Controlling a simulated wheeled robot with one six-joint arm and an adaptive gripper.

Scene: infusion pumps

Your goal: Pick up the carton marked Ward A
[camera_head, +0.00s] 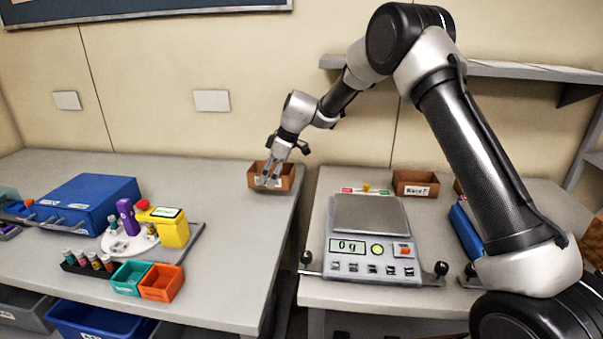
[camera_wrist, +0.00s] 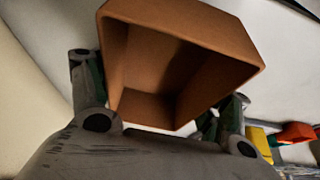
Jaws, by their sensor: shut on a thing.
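My gripper (camera_head: 268,180) is shut on a brown open-topped carton (camera_head: 287,180) at the back right corner of the left table. A white label shows partly on its front, but the fingers cover much of it and I cannot read it. In the wrist view the held carton (camera_wrist: 190,22) is empty, with its open top facing the camera and a finger on either side. I cannot tell whether its base touches the table. A second brown carton (camera_head: 416,177) stands at the back of the right table, its white label too small to read surely.
A scale (camera_head: 372,240) reading 0 g fills the front of the right table. A gap separates the two tables. The left table (camera_head: 225,250) holds a blue case (camera_head: 85,203), a yellow device (camera_head: 168,230), and teal and orange bins (camera_head: 161,284). A wall shelf (camera_head: 520,70) is at right.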

